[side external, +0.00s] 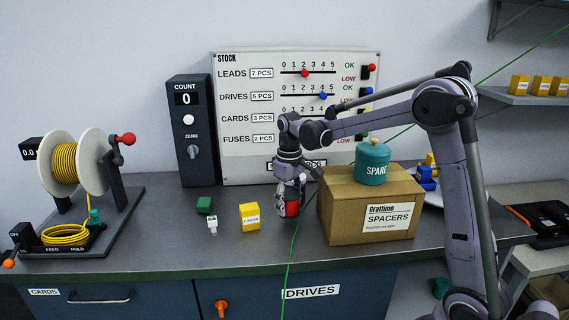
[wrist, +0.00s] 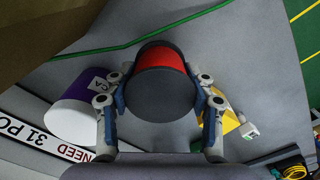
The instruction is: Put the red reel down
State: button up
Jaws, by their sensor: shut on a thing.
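The red reel (side external: 292,209) is in my gripper (side external: 291,199), low over the grey bench just left of the cardboard box. In the wrist view the reel's dark round end (wrist: 164,95) faces the camera, with a red band (wrist: 160,60) beyond it. The two fingers of my gripper (wrist: 161,88) are closed on it from both sides. I cannot tell whether the reel touches the bench, since its underside is hidden in the wrist view.
The cardboard box (side external: 345,215) carries a teal canister (side external: 372,165). A green line crosses the bench nearby.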

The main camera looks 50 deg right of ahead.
aim_at(289, 211)
jog(key=shift+f, duration=1.5)
jog(key=shift+f, duration=0.15)
jog(key=o, duration=1.4)
notch_tip(289, 211, up, 12)
jog(key=shift+s+a+r, duration=0.3)
jog(key=s+a+t, duration=0.1)
jog(key=s+a, duration=0.1)
jog(key=s, duration=0.1)
jog(key=s+a+t, duration=0.1)
jog(key=s+a, duration=0.2)
jog(key=s+a+t, duration=0.1)
jog(key=s+a, duration=0.1)
jog(key=shift+s+a+t, duration=0.25)
jog(key=shift+s+t, duration=0.15)
jog(key=s+a+f+t, duration=0.3)
jog(key=s+a+f, duration=0.1)
jog(key=s, duration=0.3)
jog(key=shift+s+a+f, duration=0.3)
jog(key=shift+s+f, duration=0.1)
jog(key=shift+f, duration=0.3)
